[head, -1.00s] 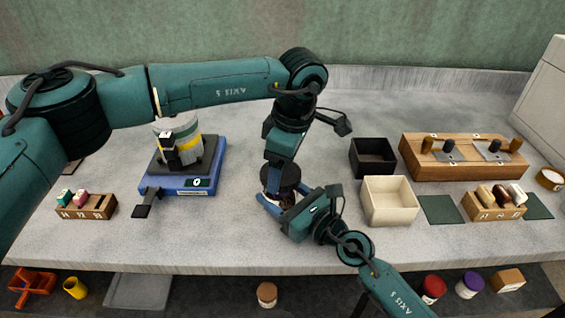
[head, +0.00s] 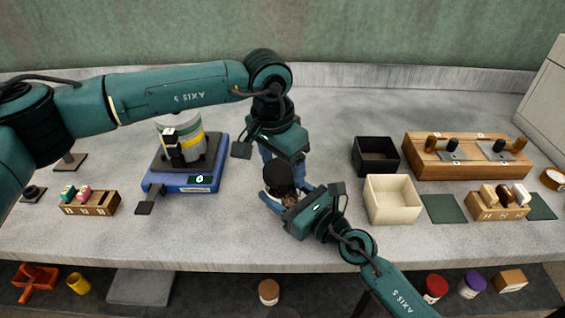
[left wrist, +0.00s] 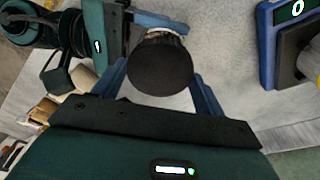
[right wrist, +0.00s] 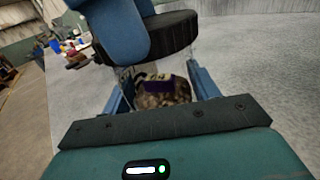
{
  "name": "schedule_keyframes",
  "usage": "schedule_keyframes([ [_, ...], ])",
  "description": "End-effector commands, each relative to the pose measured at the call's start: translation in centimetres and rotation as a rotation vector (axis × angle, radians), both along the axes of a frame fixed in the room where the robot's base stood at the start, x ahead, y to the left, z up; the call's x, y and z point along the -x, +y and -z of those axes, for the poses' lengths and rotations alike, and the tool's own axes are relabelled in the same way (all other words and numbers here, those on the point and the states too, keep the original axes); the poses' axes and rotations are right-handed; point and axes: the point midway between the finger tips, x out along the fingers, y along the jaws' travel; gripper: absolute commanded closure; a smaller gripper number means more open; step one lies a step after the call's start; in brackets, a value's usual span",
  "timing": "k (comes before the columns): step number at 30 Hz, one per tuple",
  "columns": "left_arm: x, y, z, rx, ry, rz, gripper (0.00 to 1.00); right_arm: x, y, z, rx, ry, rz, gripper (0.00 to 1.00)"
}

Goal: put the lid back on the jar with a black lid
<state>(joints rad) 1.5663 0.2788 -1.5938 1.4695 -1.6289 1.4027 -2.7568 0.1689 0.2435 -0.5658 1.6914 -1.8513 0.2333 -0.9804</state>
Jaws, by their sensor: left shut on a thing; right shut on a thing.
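My left gripper (head: 277,172) is shut on the round black lid (head: 277,181), near the middle of the counter. In the left wrist view the lid (left wrist: 160,66) sits between the blue fingers. My right gripper (head: 287,201) is shut on the clear jar, which is mostly hidden in the head view. In the right wrist view the jar (right wrist: 162,92) shows brown contents and a purple-and-yellow label between the fingers. The lid (right wrist: 165,36) and a left finger are above the jar's top. I cannot tell whether lid and jar touch.
A blue scale (head: 190,182) with a striped container (head: 182,140) stands to the left. A black bin (head: 375,155), a cream bin (head: 391,199) and wooden racks stand to the right. The counter's front edge is close below my right gripper. Bare counter lies behind my grippers.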

Motion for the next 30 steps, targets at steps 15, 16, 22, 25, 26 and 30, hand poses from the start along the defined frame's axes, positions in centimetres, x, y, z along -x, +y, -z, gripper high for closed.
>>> schedule_keyframes([
  [15,0.0,0.0,-0.1,0.000,0.000,0.024,0.14,0.0,-0.1,0.1,0.001,0.001,0.002,1.00],
  [16,0.0,0.0,0.0,0.000,0.000,0.024,0.11,0.0,-0.1,0.1,0.001,0.001,0.002,1.00],
  [22,0.0,0.0,0.0,0.000,0.000,0.024,0.07,0.0,-0.1,0.1,0.001,0.001,0.001,1.00],
  [25,0.0,0.0,-0.1,0.000,0.000,0.023,0.07,0.0,-0.1,0.1,0.002,0.001,0.001,1.00],
  [26,0.0,0.0,-0.2,0.000,0.000,0.023,0.07,0.0,-0.1,0.1,0.002,0.001,0.001,1.00],
  [30,-0.1,0.0,-1.4,0.001,-0.002,0.023,0.07,0.0,-0.1,0.1,0.002,0.001,0.001,1.00],
])
